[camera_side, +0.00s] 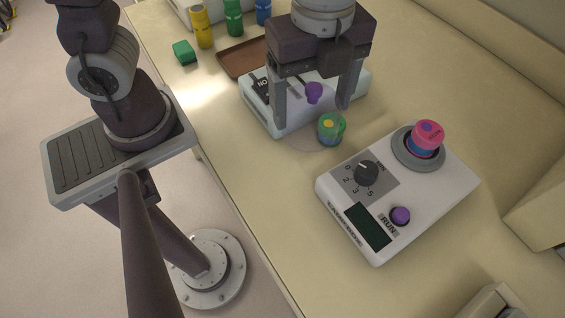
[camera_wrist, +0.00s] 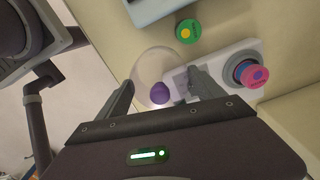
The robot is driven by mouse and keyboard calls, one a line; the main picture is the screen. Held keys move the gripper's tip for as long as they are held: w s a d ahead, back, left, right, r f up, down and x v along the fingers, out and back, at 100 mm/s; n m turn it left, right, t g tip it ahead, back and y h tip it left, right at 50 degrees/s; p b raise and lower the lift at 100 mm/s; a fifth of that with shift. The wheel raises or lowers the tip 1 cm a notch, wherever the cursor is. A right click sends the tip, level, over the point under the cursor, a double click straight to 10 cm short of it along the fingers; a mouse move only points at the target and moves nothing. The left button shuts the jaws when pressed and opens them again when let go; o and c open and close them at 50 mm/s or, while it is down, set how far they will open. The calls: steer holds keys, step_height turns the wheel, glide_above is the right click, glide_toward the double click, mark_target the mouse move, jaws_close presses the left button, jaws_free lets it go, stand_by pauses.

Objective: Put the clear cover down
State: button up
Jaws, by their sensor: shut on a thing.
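My gripper (camera_side: 314,112) points down over the bench, its fingers wide apart on either side of the clear cover. The cover is a see-through dome with a purple knob (camera_side: 314,92), and the knob shows between the fingers. In the wrist view the faint dome (camera_wrist: 158,66) bulges out beyond my gripper (camera_wrist: 163,92). The dome's outline is hard to make out in the side view, so its height above the bench is unclear. A green cylinder (camera_side: 331,128) with a yellow spot stands close by, just beyond the dome's edge in the wrist view (camera_wrist: 188,31).
A white device (camera_side: 440,195) with a dial, display and purple button stands at right. A pink-topped blue stack (camera_side: 427,137) sits in its grey ring. Another white device (camera_side: 258,112) is behind my gripper. A brown tray (camera_side: 243,58), green block (camera_side: 184,52) and bottles (camera_side: 202,27) are farther back.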

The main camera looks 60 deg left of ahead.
steer(key=s+a, duration=0.1)
steer(key=s+a+f, duration=0.1)
steer(key=s, duration=0.1)
steer(key=shift+s+f, duration=0.15)
step_height(320, 180, down, 10)
steer(key=shift+s+a, duration=0.1)
steer(key=shift+s, duration=0.05)
steer(key=shift+f, duration=0.1)
steer(key=o, duration=1.4)
